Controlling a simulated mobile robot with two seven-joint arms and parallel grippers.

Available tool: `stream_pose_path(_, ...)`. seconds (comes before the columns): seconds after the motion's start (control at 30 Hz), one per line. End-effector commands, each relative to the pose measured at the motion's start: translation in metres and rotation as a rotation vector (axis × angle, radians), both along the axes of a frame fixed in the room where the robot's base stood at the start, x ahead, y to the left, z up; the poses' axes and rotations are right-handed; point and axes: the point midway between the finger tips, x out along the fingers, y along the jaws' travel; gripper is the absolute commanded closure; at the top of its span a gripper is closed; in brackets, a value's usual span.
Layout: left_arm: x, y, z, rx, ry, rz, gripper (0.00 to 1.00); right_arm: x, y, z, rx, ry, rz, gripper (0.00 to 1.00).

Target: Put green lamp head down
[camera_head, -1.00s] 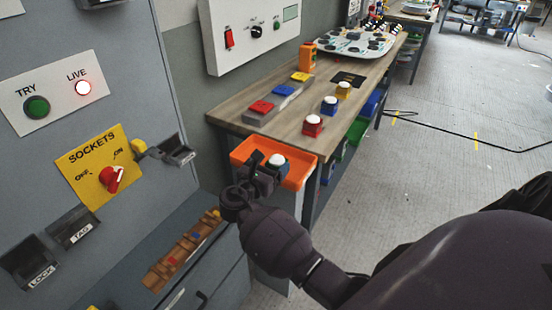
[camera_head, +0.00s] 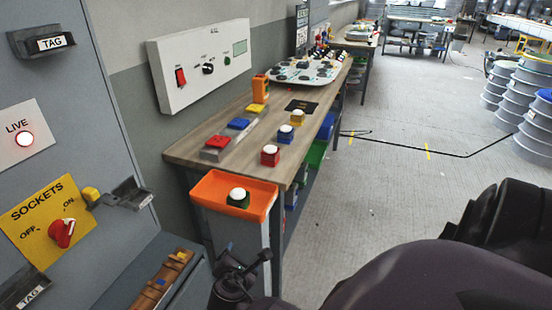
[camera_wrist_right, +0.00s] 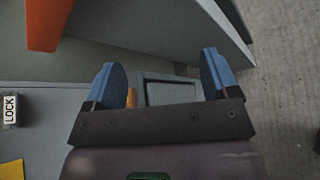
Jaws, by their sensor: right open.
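The green lamp head (camera_head: 238,197), with a white dome on a green base, sits upright in the orange tray (camera_head: 210,191) at the near end of the wooden bench. My right gripper (camera_head: 251,264) is below and in front of the tray, apart from the lamp head. In the right wrist view my right gripper (camera_wrist_right: 165,78) has its two blue fingertips wide apart with nothing between them. A corner of the orange tray (camera_wrist_right: 44,22) shows there at upper left; the lamp head does not. My left gripper is not in view.
Red (camera_head: 270,155), blue (camera_head: 285,132) and yellow (camera_head: 297,116) lamp heads stand on the bench (camera_head: 187,150). The grey cabinet with its yellow SOCKETS panel (camera_head: 35,222) is close on the left. Open floor (camera_head: 390,190) lies right of the bench.

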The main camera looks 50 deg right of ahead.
Motion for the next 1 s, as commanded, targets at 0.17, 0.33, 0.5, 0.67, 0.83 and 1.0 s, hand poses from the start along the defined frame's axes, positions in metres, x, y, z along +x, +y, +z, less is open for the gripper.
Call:
stream_pose_path(0.17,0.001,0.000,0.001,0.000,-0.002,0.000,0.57,-0.057,0.005,-0.048,0.534,-0.216,-0.071,0.19)
stream_pose_path(0.33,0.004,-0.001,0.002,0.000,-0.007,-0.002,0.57,-0.109,0.016,-0.064,1.056,-0.430,-0.245,0.19)
stream_pose_path(0.5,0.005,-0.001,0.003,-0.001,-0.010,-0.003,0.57,-0.151,0.022,-0.058,1.484,-0.617,-0.456,0.19)
stream_pose_path(0.67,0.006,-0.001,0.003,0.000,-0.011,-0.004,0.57,-0.171,0.023,-0.048,1.708,-0.721,-0.590,0.19)
stream_pose_path(0.83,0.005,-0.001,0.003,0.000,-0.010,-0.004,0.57,-0.175,0.023,-0.045,1.771,-0.752,-0.629,0.19)
stream_pose_path(1.0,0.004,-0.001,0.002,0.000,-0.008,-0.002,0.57,-0.175,0.024,-0.045,1.769,-0.750,-0.627,0.19)
